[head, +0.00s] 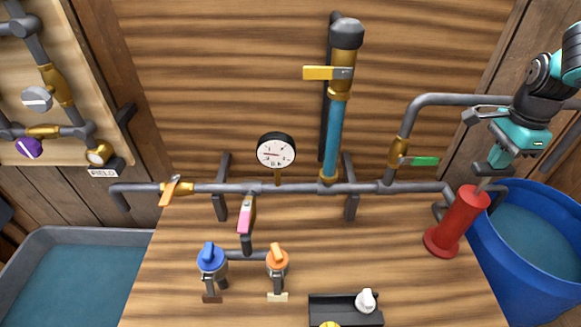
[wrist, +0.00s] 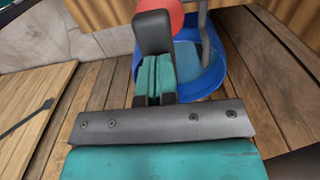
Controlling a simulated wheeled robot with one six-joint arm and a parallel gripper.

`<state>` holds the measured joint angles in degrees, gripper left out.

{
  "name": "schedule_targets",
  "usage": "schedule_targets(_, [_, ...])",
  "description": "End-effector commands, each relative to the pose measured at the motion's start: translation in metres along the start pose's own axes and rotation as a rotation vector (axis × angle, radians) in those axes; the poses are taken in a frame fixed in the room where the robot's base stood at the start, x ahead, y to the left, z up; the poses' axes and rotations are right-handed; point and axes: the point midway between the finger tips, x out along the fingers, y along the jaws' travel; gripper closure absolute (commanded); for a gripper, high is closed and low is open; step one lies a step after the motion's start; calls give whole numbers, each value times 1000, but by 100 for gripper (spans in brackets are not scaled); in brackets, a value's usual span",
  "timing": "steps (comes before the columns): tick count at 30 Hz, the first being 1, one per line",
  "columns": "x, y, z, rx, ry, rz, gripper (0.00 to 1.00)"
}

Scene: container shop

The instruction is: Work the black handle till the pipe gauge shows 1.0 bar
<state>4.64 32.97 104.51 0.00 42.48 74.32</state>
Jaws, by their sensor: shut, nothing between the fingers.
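The pipe gauge (head: 276,152) stands on the horizontal pipe, a white dial in a black rim. Its needle points left; the scale marks are too small to read. The red hand pump (head: 459,222) stands at the right end of the bench, with a grey rod rising from its top. The black handle (head: 495,158) is at the top of the rod; a dark block, apparently this handle, shows in the wrist view (wrist: 154,32). My gripper (head: 501,148) is shut and empty, its fingertips at the handle. I cannot tell whether they touch it.
A blue barrel (head: 478,262) of water stands right of the bench, a grey tank (head: 60,240) at the left. Pipes carry orange (head: 172,188), pink (head: 246,217), yellow (head: 325,73) and green (head: 420,161) valve levers. Blue (head: 210,257) and orange (head: 277,258) taps stand in front.

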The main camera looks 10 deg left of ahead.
Motion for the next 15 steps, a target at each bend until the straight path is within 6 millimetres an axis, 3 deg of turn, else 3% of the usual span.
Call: schedule_targets(15, [40, 1, 0, 0, -1, 3, 100])
